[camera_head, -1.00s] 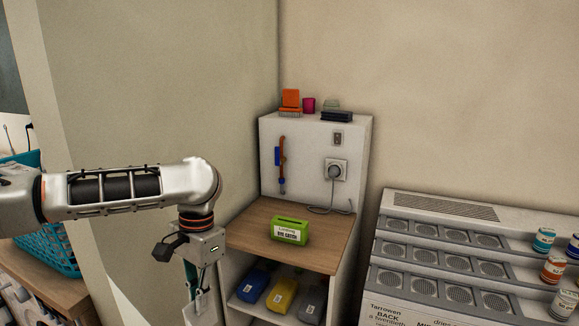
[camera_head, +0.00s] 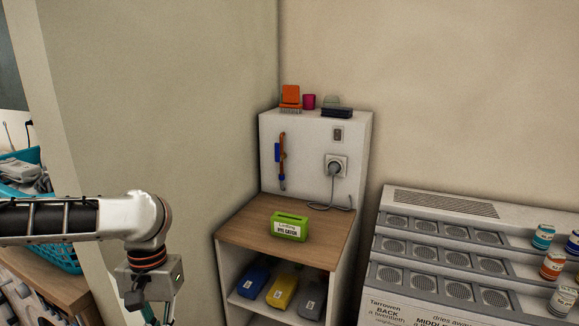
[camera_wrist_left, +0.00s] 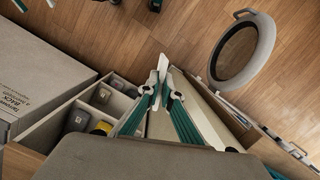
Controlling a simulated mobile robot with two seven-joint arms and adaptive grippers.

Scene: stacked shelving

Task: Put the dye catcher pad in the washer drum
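A green box labelled as dye catcher (camera_head: 289,228) stands on the wooden top of the shelf unit. In the left wrist view, a thin white sheet, apparently the dye catcher pad (camera_wrist_left: 162,66), sticks out between the fingertips of my left gripper (camera_wrist_left: 163,88), which looks shut on it. In the left wrist view, a round door with a pale rim (camera_wrist_left: 271,36) stands open at the upper right. The drum's inside cannot be made out. My right gripper is not in view.
The shelf unit (camera_head: 229,275) holds blue, yellow and grey packs in its lower compartment. A grey slanted rack (camera_head: 405,285) with jars stands to the right. A teal basket (camera_head: 62,257) is at the left, beyond a wall edge.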

